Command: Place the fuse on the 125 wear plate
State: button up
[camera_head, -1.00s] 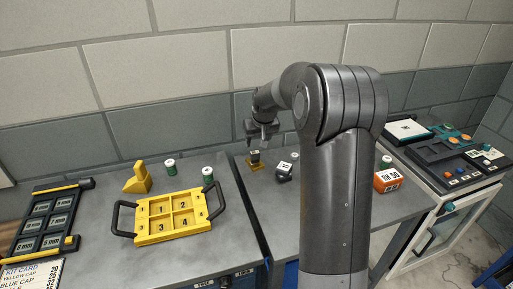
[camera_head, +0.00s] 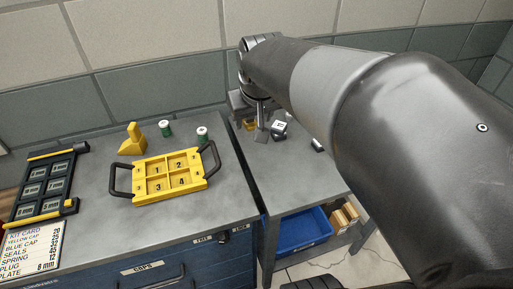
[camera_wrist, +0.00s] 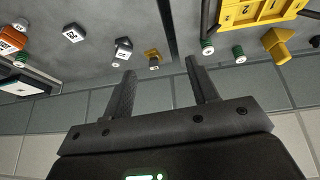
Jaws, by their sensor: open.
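My gripper (camera_wrist: 160,68) is open, with nothing between its fingers in the wrist view. In the head view my gripper (camera_head: 255,122) is above the far part of the right-hand bench and hides part of a small yellow stand. That yellow stand (camera_wrist: 152,55) shows beyond the fingertips in the wrist view, with a small pale-topped piece at it. A dark block with a white label (camera_head: 279,128) sits just right of the gripper; it also shows in the wrist view (camera_wrist: 122,46). I cannot tell which thing is the fuse, nor read a 125 on any plate.
An orange box (camera_wrist: 12,40) and a white-labelled block (camera_wrist: 73,34) show in the wrist view. A gap separates the benches.

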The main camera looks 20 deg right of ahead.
jog(key=s+a+f, duration=0.1)
jog(key=s+f, duration=0.1)
jog(key=s, duration=1.2)
jog(key=shift+a+f+y, duration=0.15)
jog(key=shift+a+y, duration=0.15)
jog(key=shift+a, duration=0.05)
